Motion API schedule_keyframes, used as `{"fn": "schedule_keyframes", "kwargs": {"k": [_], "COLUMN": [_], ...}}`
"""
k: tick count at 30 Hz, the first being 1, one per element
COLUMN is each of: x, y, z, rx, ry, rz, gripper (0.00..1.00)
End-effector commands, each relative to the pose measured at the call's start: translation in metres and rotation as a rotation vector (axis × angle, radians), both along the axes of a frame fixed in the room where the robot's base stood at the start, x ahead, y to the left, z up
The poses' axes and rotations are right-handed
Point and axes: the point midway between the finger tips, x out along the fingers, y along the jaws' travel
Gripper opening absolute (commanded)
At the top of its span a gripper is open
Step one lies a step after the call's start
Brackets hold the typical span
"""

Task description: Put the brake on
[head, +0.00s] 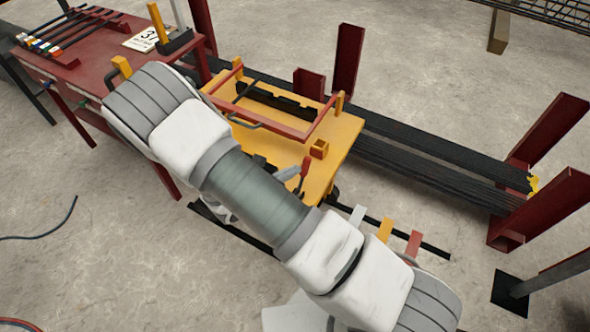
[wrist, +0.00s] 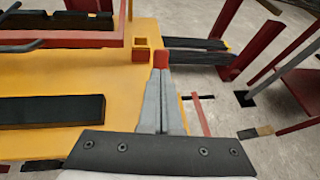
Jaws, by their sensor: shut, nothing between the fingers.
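A yellow cart (head: 335,140) stands in the middle of the head view, and its yellow deck (wrist: 90,75) fills the left of the wrist view. A small lever with a red grip (head: 305,166) stands at the cart's near right edge. A red end (wrist: 161,56), probably that grip, shows just past my fingertips in the wrist view. My gripper (wrist: 162,75) is shut and empty, its two grey fingers together. In the head view its grey tip (head: 288,173) is just left of the lever, partly behind my arm. I cannot tell whether they touch.
A red frame (head: 265,130) and a small yellow socket (head: 319,149) sit on the cart. Long dark rebar bundles (head: 440,155) run behind it between red posts (head: 550,130). A red bench (head: 100,50) with tools stands at left.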

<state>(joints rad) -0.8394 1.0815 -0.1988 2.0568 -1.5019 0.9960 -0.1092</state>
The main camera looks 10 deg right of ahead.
Motion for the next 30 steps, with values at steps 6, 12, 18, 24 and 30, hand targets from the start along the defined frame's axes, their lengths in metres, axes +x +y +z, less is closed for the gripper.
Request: {"fn": "schedule_keyframes", "kwargs": {"k": [6,12,18,24,30], "x": [-0.020,-0.044,-0.056,-0.059,-0.059], "y": [0.030,0.058,0.073,0.076,0.076], "z": [0.022,0.041,0.050,0.052,0.052], "rx": [0.005,0.004,0.003,0.001,0.001], "ry": [0.001,0.001,0.002,0.003,0.003], "rz": [0.003,0.001,0.001,-0.001,-0.001], "gripper": [0.00,0.00,0.00,0.00,0.00]}}
